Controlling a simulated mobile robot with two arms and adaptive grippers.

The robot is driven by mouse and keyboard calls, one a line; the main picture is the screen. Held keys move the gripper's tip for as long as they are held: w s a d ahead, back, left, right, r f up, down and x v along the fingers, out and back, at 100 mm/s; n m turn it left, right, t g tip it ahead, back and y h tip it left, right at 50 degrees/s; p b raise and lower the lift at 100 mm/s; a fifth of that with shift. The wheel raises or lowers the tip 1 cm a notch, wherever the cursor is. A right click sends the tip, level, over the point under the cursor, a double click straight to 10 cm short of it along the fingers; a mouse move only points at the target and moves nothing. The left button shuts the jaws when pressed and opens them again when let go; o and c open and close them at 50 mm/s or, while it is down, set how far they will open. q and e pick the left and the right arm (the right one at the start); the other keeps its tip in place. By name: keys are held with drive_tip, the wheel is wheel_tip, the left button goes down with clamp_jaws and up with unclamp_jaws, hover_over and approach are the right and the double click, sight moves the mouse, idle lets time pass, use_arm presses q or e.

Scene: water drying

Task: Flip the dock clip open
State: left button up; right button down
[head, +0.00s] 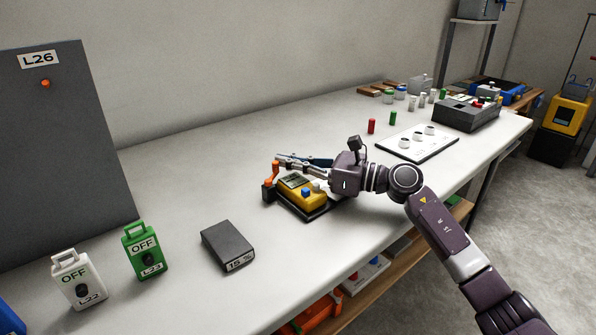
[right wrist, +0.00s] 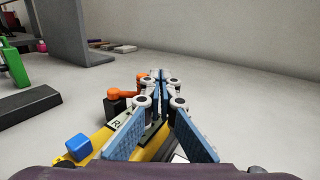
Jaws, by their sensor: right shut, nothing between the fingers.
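The yellow device (head: 301,191) sits in a black dock (head: 318,212) near the middle of the table. An orange clip (head: 275,171) on a black block stands upright at the dock's left end. In the right wrist view the orange clip (right wrist: 124,93) lies just left of the fingertips and looks very close to them. My right gripper (head: 280,160) is shut and empty, reaching left above the device, with its tips close to the top of the clip; I cannot tell whether they touch. The gripper (right wrist: 160,75) hides part of the device in the right wrist view. My left gripper is not in view.
A white tray (head: 416,146) lies at the right. The table behind the dock is clear.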

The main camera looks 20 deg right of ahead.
drive_tip(key=v, duration=1.2)
